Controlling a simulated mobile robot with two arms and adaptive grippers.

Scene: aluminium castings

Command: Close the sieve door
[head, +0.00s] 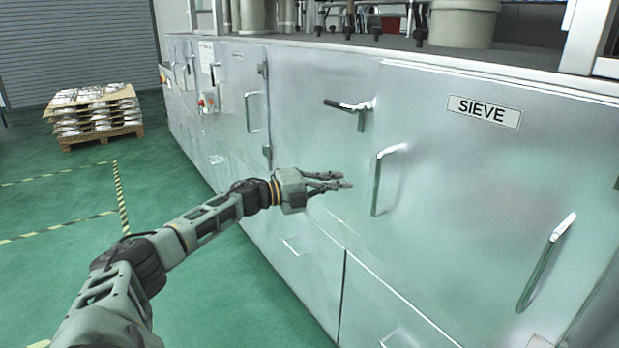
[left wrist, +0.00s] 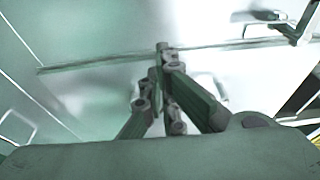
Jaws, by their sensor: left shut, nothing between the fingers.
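The sieve door is a pale metal panel (head: 455,170) on the right of the long cabinet in the head view, with a "SIEVE" label (head: 484,112). It looks roughly flush with the cabinet front; I cannot tell if a small gap is left. It has an upright bar handle (head: 378,182), and a lever handle (head: 350,105) sits up and to the left. My left gripper (head: 338,181) is shut and empty, left of the bar handle and close to the metal front; contact is unclear. In the left wrist view its fingertips (left wrist: 164,54) are together before the metal surface. My right gripper is not in view.
Another bar handle (head: 546,262) stands at the right. Lower panels run beneath a seam under the gripper. Buckets and stands rest on the cabinet top. A loaded pallet (head: 98,125) stands far left on the green floor (head: 170,300), which is otherwise open.

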